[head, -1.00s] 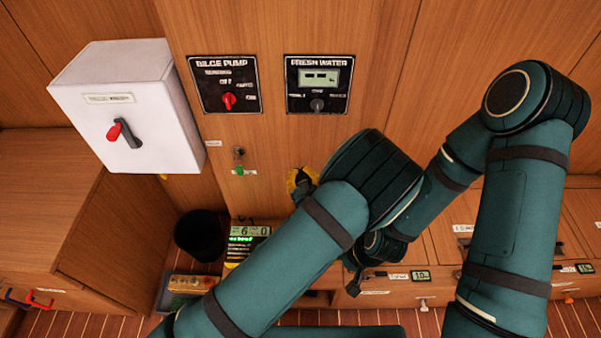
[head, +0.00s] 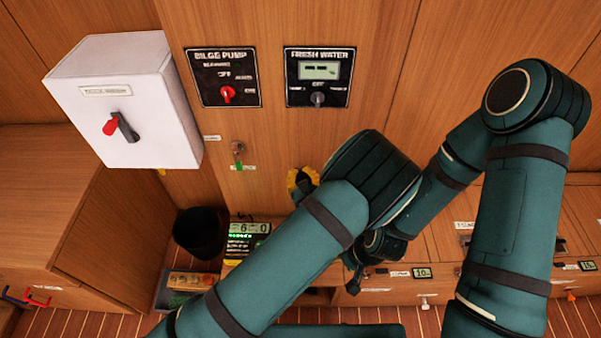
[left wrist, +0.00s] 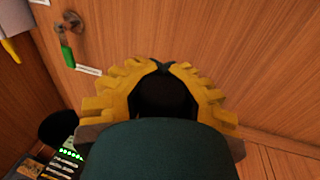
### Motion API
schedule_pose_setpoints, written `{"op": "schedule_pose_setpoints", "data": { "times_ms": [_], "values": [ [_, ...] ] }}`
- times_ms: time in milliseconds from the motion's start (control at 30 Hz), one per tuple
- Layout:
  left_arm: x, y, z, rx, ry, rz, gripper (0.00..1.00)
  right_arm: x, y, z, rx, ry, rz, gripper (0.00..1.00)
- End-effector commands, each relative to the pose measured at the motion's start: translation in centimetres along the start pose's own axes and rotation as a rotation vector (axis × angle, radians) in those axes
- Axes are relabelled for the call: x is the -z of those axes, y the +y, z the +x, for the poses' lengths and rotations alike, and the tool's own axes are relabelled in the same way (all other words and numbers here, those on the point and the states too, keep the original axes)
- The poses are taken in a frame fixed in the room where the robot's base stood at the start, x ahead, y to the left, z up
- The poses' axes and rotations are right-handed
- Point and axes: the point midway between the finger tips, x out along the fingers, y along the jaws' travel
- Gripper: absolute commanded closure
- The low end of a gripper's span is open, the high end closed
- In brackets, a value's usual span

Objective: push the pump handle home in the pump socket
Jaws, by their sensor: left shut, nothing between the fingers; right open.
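My left gripper (head: 298,180) shows its yellow toothed fingers past the end of its arm, near the wood wall. In the left wrist view its two fingers (left wrist: 160,66) meet at the tips, shut with nothing between them. My right gripper (head: 353,279) is mostly hidden behind my left arm; only dark parts show, low in front of the cabinet fronts. It is open. I cannot make out the pump handle or the pump socket in either view; my arms hide part of the wall and cabinets.
A bilge pump panel (head: 210,88) and a fresh water panel (head: 333,92) are on the wall. A white switch box (head: 85,115) juts out at left. A green-tagged key (head: 238,155) hangs nearby. Below are a black bin (head: 198,233) and a green-lit device (head: 240,238).

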Motion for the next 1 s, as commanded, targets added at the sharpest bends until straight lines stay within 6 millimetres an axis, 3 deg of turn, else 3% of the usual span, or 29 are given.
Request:
{"op": "schedule_pose_setpoints", "data": {
  "times_ms": [1000],
  "values": [
    [1.8, 0.0, 0.1, 0.000, -0.001, 0.000, 1.00, -0.1, 0.5, 1.2, 0.000, 0.000, 0.000, 0.53]
  ]
}}
